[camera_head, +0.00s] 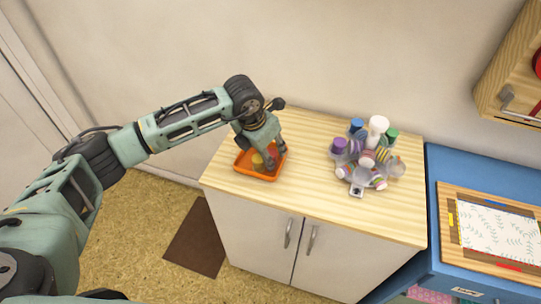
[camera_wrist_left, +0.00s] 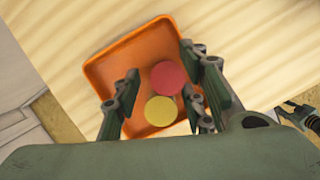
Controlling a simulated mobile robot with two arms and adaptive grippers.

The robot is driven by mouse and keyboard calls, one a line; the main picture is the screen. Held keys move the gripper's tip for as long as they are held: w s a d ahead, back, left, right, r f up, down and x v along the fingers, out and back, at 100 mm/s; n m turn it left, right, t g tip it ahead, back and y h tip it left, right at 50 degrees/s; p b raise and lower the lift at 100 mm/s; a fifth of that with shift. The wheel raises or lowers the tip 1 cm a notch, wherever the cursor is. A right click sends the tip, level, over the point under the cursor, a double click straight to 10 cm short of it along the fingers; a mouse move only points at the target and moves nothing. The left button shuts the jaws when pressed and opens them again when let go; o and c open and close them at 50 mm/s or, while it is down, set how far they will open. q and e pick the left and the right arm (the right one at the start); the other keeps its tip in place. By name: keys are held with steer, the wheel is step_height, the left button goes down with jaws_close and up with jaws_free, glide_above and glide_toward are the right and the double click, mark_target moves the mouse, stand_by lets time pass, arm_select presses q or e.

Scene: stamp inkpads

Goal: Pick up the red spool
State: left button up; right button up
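The red spool (camera_wrist_left: 167,77) shows as a round red top in the left wrist view. It sits in an orange tray (camera_wrist_left: 103,72), touching or very near a yellow spool (camera_wrist_left: 160,111). My left gripper (camera_wrist_left: 160,98) is open above the tray, with its fingers on either side of the two spools. In the head view the left gripper (camera_head: 264,150) reaches down over the orange tray (camera_head: 247,172). The yellow spool (camera_head: 257,161) shows there, and the red spool (camera_head: 271,153) is partly hidden by the fingers.
The tray stands on a pale wooden cabinet top (camera_head: 300,185). A cluster of spools and pots in a clear holder (camera_head: 357,178) stands to the right, with a white bottle (camera_head: 377,127). A blue desk (camera_head: 436,165) with a framed sheet adjoins on the right. A wall runs behind.

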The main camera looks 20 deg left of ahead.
arm_select(q)
steer(key=c, duration=0.9)
